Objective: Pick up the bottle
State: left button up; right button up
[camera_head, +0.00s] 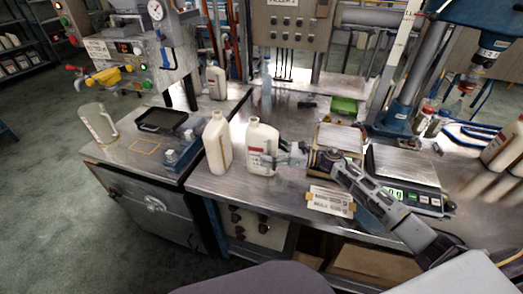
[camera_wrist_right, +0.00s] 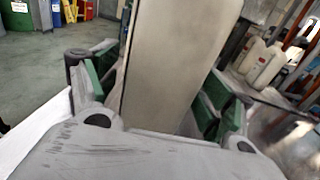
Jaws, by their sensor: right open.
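A white bottle (camera_head: 262,137) with a red-marked label stands upright near the front edge of the metal bench. My right gripper (camera_head: 283,154) is at the bottle's right side. In the right wrist view the pale bottle body (camera_wrist_right: 172,65) stands between the two green-padded fingers, which are apart. I cannot tell whether either pad touches it. A second plain cream bottle (camera_head: 217,143) stands upright just to the left. My left gripper is not in view.
A digital scale (camera_head: 405,165) and a label card (camera_head: 330,201) lie right of the bottle. A clear jug (camera_head: 98,123), a black tray (camera_head: 161,121) and a blue block (camera_head: 181,158) stand on the left cabinet. More bottles (camera_head: 502,150) are at the far right.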

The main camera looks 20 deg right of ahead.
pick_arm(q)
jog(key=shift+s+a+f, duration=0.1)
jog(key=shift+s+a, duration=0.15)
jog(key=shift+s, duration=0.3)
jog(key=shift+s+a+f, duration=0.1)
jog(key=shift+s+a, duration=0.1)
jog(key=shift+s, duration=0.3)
pick_arm(e)
jog(key=shift+x, duration=1.3)
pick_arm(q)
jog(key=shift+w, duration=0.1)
pick_arm(e)
jog(key=c, duration=1.1)
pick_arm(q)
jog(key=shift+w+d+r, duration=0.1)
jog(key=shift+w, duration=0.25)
